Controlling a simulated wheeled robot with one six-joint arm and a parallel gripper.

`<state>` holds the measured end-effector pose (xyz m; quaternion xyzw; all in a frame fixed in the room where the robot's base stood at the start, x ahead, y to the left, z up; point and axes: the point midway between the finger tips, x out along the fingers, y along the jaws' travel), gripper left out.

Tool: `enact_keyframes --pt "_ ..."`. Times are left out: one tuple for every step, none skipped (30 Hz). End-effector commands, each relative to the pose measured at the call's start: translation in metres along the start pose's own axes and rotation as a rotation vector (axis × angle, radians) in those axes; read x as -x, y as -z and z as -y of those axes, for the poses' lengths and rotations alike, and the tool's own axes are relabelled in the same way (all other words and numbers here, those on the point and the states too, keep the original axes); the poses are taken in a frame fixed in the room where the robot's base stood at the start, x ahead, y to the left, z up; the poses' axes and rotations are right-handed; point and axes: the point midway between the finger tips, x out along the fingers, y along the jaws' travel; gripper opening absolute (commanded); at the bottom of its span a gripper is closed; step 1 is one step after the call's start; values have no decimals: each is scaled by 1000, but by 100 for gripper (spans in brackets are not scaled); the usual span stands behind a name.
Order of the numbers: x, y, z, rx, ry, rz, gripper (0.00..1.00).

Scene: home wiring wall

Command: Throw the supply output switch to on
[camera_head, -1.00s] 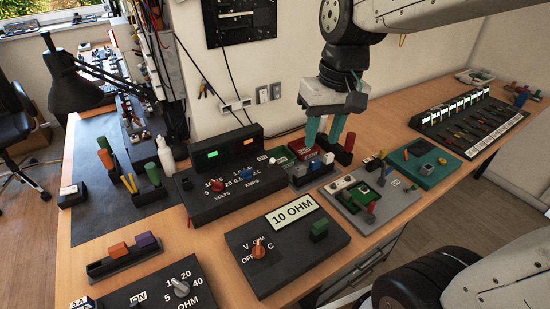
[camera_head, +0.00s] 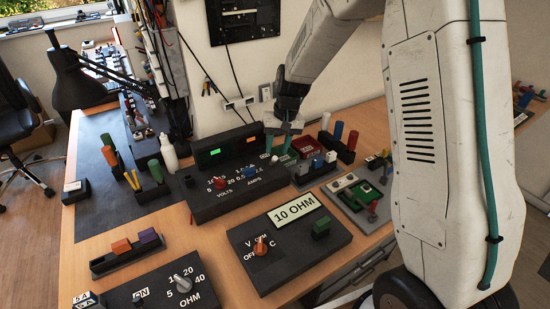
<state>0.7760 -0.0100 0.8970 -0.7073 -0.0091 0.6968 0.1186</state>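The supply (camera_head: 222,196) is a black box with a green and an orange display, a red knob (camera_head: 219,183) marked volts and a blue knob (camera_head: 249,173) marked amps. At its right end is a small white-tipped lever (camera_head: 275,159), which looks like the output switch; its label is too small to read. My gripper (camera_head: 279,147) points down just above and behind that lever, its two teal fingers apart with nothing seen between them. I cannot tell whether a finger touches the lever.
A meter box (camera_head: 292,250) reading 10 OHM stands in front. The wall with outlets is close behind. A block rack (camera_head: 127,257) sits front left.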

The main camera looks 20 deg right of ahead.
Motion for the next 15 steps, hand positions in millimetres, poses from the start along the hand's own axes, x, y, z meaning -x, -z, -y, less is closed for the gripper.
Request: enact_keyframes --pt "-10 -1 0 0 -1 4 37" --pt "-15 -1 0 0 -1 4 37" --pt "-21 -1 0 1 -1 3 37" --pt "-26 -1 0 1 -1 4 37" --pt "-30 -1 0 1 0 4 37" --pt "-34 -1 0 1 0 3 37" --pt "-38 -1 0 1 0 2 37" --pt "-40 -1 0 1 0 2 37" --pt "-44 -1 0 1 0 2 37" --pt "-45 -1 0 1 0 2 37" --pt "-46 -1 0 1 0 1 37" --pt "-48 -1 0 1 0 1 37" --pt "-48 0 0 1 0 0 37" --pt "-48 0 0 1 0 0 37" --pt "-48 0 0 1 0 0 37"
